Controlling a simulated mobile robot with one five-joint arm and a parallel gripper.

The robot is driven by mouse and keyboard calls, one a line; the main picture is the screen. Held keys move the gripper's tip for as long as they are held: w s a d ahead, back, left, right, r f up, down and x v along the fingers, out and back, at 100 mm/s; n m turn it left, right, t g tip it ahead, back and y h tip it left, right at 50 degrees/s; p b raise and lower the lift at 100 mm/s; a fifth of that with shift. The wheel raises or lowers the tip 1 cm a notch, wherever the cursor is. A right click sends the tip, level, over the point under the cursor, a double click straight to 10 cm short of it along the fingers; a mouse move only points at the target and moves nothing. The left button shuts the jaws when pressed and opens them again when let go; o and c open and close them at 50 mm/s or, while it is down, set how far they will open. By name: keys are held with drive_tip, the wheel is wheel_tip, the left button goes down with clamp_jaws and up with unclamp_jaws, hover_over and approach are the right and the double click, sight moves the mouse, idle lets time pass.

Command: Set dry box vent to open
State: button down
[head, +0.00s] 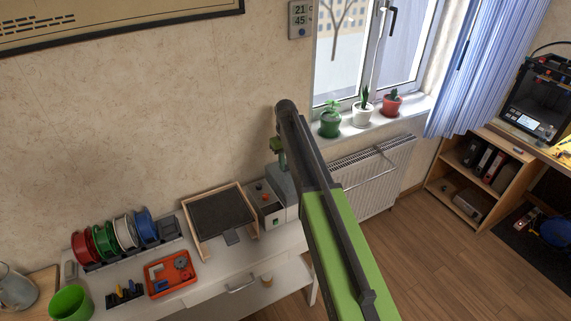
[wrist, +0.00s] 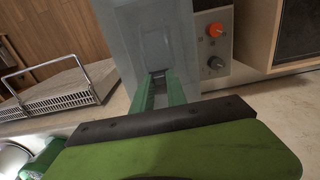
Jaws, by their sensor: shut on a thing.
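The dry box, a grey box (wrist: 125,40), fills the upper middle of the wrist view. It also shows in the head view (head: 286,188), partly behind my arm. A small grey vent tab (wrist: 157,73) sits at the lower end of a recessed panel (wrist: 155,48) on its face. My gripper (wrist: 159,84) has its green fingers closed on this tab. In the head view my gripper (head: 278,148) is at the top of the box, largely hidden by my arm. I cannot tell the vent's setting.
A control panel with an orange knob (wrist: 215,30) and a dark knob (wrist: 216,63) is right beside the box. A wood-framed dark tray (head: 222,212), an orange parts tray (head: 171,275) and filament spools (head: 104,242) stand left. A radiator (head: 372,180) is right.

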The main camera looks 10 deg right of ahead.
sight(289, 174)
idle(0.3)
drive_tip(key=shift+s+d, duration=0.25)
drive_tip(key=shift+s, duration=0.5)
drive_tip(key=shift+s+d, duration=0.2)
drive_tip(key=shift+s, duration=0.5)
drive_tip(key=shift+w, duration=0.1)
drive_tip(key=c, duration=1.3)
unclamp_jaws()
wheel_tip(289, 174, up, 17)
drive_tip(key=p, duration=1.7)
drive_tip(key=shift+r, duration=0.2)
